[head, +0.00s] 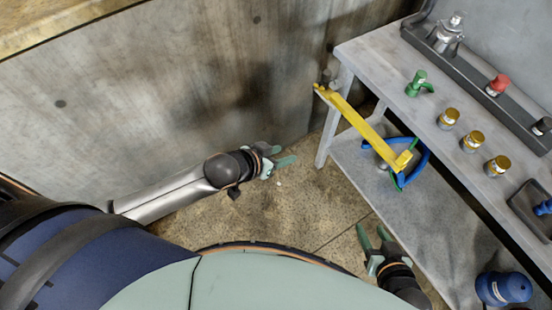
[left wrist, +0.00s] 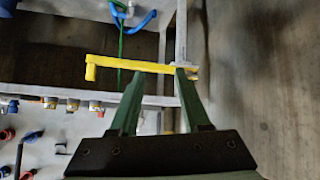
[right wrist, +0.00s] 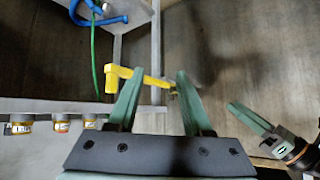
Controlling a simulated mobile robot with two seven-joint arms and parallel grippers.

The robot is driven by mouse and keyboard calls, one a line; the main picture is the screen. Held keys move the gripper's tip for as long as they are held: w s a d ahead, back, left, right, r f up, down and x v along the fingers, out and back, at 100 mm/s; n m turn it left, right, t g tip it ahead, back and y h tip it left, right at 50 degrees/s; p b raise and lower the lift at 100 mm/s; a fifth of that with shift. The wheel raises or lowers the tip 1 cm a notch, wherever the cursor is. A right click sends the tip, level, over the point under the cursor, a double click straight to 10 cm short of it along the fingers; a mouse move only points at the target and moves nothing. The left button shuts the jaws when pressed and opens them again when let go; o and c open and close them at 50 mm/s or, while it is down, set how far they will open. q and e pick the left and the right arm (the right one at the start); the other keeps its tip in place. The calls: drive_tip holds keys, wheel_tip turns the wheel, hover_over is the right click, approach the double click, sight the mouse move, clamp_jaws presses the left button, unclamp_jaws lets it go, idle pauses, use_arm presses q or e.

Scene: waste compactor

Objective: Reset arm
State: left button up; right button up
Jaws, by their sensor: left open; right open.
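A long yellow arm (head: 362,125) runs along the near side of the grey bench, from the bench's left corner down to a knobbed end beside a blue curved part (head: 423,158). It also shows in the left wrist view (left wrist: 150,66) and right wrist view (right wrist: 127,74), beyond the fingertips. My left gripper (head: 283,156) is open and empty, left of the yellow arm and apart from it. My right gripper (head: 373,232) is open and empty, below the yellow arm's lower end and apart from it. The right wrist view also shows my left gripper at its right edge.
The grey bench (head: 385,62) carries a green tap-like fitting (head: 418,84), several brass-coloured fittings (head: 473,140) and a red-capped one (head: 498,84). A blue container (head: 502,289) stands at lower right. A concrete wall (head: 180,90) is behind; open floor (head: 310,205) lies between the grippers.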

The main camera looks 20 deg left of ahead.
use_arm(q)
drive_tip(key=shift+s+f, duration=0.1)
drive_tip(key=shift+s, duration=0.05)
idle(0.5)
drive_tip(key=s+a+f+n+y, duration=0.1)
drive_tip(key=s+a+f, duration=0.4)
drive_tip(key=s, duration=0.7)
wheel_tip(320, 180, down, 3)
drive_tip(key=shift+r+t+y, duration=0.15)
drive_tip(key=shift+t+y, duration=0.15)
drive_tip(key=shift+y, duration=0.1)
use_arm(e)
drive_tip(key=shift+m+h, duration=0.3)
drive_tip(key=shift+h, duration=0.1)
drive_tip(key=f, duration=0.1)
drive_tip(key=s+d+f, duration=0.1)
drive_tip(key=f, duration=0.1)
drive_tip(key=d+f, duration=0.1)
drive_tip(key=shift+s+d+f, duration=0.2)
drive_tip(key=shift+d+f, duration=0.05)
drive_tip(key=shift+f, duration=0.1)
